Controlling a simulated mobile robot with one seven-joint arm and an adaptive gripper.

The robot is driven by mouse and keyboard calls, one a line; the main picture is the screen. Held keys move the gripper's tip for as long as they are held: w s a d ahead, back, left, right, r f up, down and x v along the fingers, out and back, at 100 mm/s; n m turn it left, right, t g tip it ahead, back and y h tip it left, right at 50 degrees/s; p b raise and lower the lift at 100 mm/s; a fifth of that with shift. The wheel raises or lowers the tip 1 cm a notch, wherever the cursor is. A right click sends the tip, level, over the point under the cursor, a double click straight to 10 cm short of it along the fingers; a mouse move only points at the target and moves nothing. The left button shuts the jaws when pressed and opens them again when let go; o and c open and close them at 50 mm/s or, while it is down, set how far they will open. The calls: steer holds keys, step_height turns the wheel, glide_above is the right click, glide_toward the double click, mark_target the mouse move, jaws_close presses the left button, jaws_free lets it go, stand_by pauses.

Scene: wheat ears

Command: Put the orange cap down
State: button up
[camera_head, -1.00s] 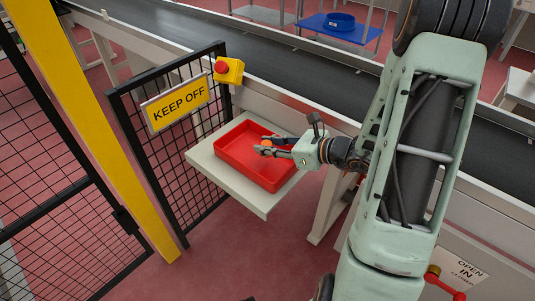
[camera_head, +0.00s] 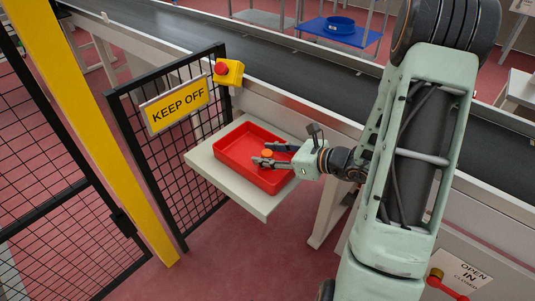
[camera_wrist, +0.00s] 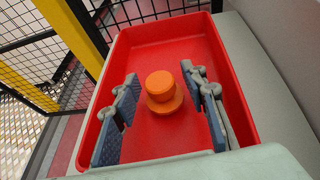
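The orange cap (camera_wrist: 162,90) stands upright on the floor of the red tray (camera_wrist: 190,42), near its middle. In the head view the cap (camera_head: 267,153) shows small, just beyond my fingertips. My gripper (camera_wrist: 165,112) is open, with one finger on each side of the cap and a clear gap to both. In the head view my gripper (camera_head: 262,155) reaches into the red tray (camera_head: 276,184) from the right.
The tray rests on a pale shelf (camera_head: 228,181) beside the conveyor (camera_head: 290,70). A black mesh fence with a KEEP OFF sign (camera_head: 178,105) and a red stop button (camera_head: 222,68) stand left of it. A yellow post (camera_head: 95,130) is farther left.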

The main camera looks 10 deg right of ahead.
steer(key=shift+r, duration=0.25)
steer(key=p+v, duration=0.3)
steer(key=v, duration=0.9)
